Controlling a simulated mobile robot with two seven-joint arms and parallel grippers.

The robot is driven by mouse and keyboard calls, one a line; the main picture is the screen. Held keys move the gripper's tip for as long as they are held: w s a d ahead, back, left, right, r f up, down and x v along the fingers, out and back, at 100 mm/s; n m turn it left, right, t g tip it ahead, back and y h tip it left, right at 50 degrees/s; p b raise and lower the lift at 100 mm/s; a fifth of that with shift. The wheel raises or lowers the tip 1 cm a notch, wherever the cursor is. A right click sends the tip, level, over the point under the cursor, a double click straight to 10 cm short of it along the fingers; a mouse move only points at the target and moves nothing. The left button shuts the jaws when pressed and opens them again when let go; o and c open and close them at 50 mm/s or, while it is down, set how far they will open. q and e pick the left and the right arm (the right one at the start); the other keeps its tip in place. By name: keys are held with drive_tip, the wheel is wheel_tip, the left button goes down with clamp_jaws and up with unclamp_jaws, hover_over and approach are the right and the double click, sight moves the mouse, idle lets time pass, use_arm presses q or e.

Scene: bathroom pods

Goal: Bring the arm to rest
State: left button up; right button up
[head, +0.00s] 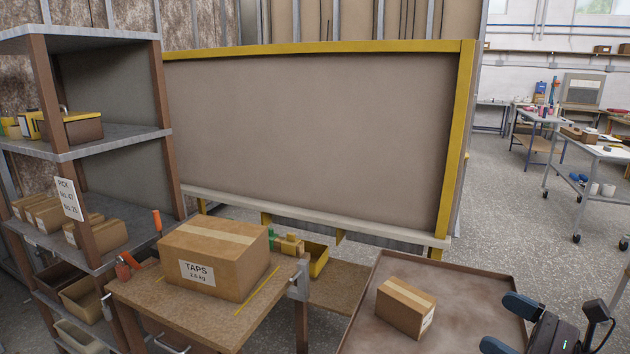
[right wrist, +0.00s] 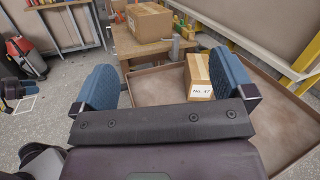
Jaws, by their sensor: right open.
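My right gripper (head: 508,326) is at the lower right of the head view, at the right edge of the brown tray. Its two blue fingers are wide apart with nothing between them. In the right wrist view the same gripper (right wrist: 165,85) is open and empty. The cardboard box (head: 405,306) in the tray stands clear of the fingers, and its white label reads "No. 47" in the right wrist view (right wrist: 199,80). A blue and dark part (right wrist: 18,90) at the left edge of the right wrist view looks like my left gripper; its jaw opening is unclear.
The rimmed tray (head: 372,292) has bare room around the box. A workbench (head: 150,293) to its left bears a large TAPS box (head: 215,258). A shelf rack (head: 112,146) stands at left. A yellow-framed panel (head: 310,130) rises behind. Open floor (head: 510,225) lies at right.

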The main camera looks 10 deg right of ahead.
drive_tip(key=s+a+f+n+g+h, duration=0.1)
drive_tip(key=s+a+f+n+g, duration=0.25)
drive_tip(key=a+f+n, duration=0.5)
drive_tip(key=s+a+f+n+g+h, duration=0.1)
drive_tip(key=s+a+f+n+g, duration=0.3)
drive_tip(key=a+n, duration=0.65)
drive_tip(key=s+d+f+n+g+h, duration=0.5)
drive_tip(key=s+d+f+n+h, duration=0.25)
drive_tip(key=s+d+h, duration=0.45)
use_arm(q)
drive_tip(key=shift+g, duration=0.3)
wheel_tip(320, 180, down, 6)
drive_tip(key=b, duration=0.5)
drive_tip(key=shift+w+d+r+b, duration=0.15)
drive_tip(key=shift+r+b, duration=0.1)
drive_tip(key=shift+b, duration=0.05)
use_arm(e)
drive_tip(key=w+a+f+t+y, duration=0.1)
drive_tip(key=w+f+t, duration=0.2)
drive_tip(key=f, duration=0.4)
drive_tip(key=w+a+f+t+y, duration=0.1)
drive_tip(key=w+f+t, duration=0.3)
drive_tip(key=f, duration=0.4)
drive_tip(key=shift+f+n+t, duration=0.2)
drive_tip(key=shift+n+t, duration=0.25)
drive_tip(key=shift+t, duration=0.1)
